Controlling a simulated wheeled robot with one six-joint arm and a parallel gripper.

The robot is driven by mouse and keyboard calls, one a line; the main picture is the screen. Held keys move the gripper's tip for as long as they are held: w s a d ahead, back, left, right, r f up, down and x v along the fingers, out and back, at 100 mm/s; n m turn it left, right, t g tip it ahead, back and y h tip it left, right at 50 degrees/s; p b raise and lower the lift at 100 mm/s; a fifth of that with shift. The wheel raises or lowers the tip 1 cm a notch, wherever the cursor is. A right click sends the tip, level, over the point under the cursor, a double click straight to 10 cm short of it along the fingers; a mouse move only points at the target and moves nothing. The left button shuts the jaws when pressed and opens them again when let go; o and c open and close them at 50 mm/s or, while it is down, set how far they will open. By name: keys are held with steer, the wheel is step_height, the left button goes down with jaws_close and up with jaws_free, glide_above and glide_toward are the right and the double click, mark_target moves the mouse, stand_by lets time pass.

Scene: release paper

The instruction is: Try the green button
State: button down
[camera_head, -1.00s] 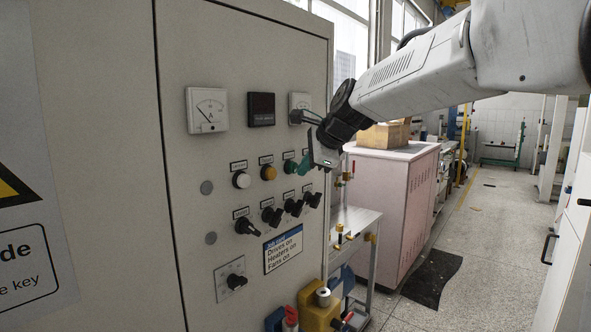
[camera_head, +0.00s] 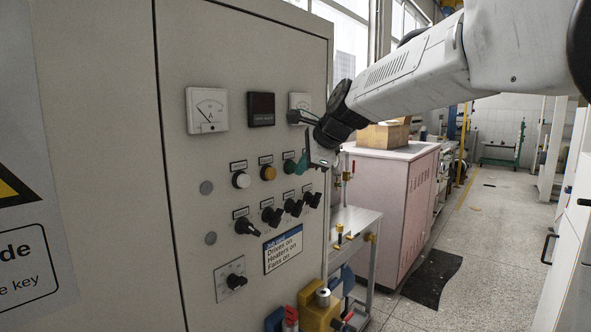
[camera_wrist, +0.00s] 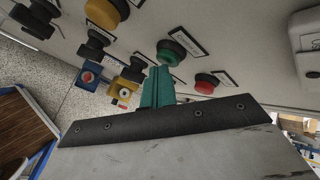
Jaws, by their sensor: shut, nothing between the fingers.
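The green button (camera_head: 289,166) is on the grey control panel, in the upper row of buttons at the right; the wrist view shows it (camera_wrist: 172,52) as a round dark green knob. My gripper (camera_head: 301,165) has teal fingers, which are shut and empty. In the wrist view the fingers (camera_wrist: 158,84) point up the picture, with their tips close below and left of the green button. I cannot tell whether they touch it. A red button (camera_wrist: 205,83) sits to the right of the fingers in the wrist view; in the head view I cannot see it behind my gripper.
A yellow button (camera_head: 268,173) and a white button (camera_head: 241,180) share the row. Black rotary switches (camera_head: 271,215) are below, and meters (camera_head: 207,110) above. A bench (camera_head: 352,222) and a pink cabinet (camera_head: 393,210) stand right of the panel. The floor at right is open.

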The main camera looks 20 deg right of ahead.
steer(key=shift+s, duration=0.15)
steer(key=shift+s+d, duration=0.45)
steer(key=shift+s, duration=0.15)
steer(key=s+d, duration=0.1)
steer(key=s, duration=0.1)
steer(key=s+d, duration=0.2)
stand_by(0.4)
stand_by(0.4)
